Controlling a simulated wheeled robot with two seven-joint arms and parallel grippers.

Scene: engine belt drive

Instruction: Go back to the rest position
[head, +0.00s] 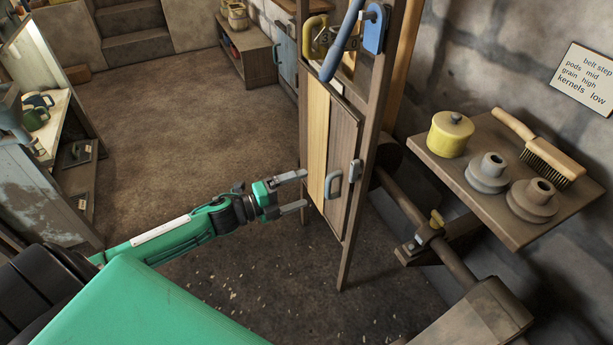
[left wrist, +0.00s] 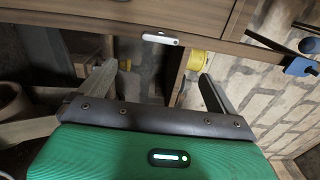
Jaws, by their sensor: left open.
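My left gripper (head: 303,189) reaches in from the left at the middle of the head view, on a green arm. Its two grey fingers are apart with nothing between them. The fingertips point at a narrow wooden cabinet door (head: 342,150) and are close to its left edge; I cannot tell if they touch. A grey handle (head: 333,185) is on the door, just right of the fingertips. In the left wrist view the open fingers (left wrist: 157,75) point at wooden panels with a pale handle (left wrist: 160,39). My right gripper is not in view.
A shelf (head: 475,190) on the right holds a yellow lidded pot (head: 450,134), two grey stepped pulleys (head: 488,172) and a brush (head: 540,145). A shaft (head: 400,200) runs below it. A workbench (head: 60,110) stands at the left. The floor (head: 180,120) between is clear.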

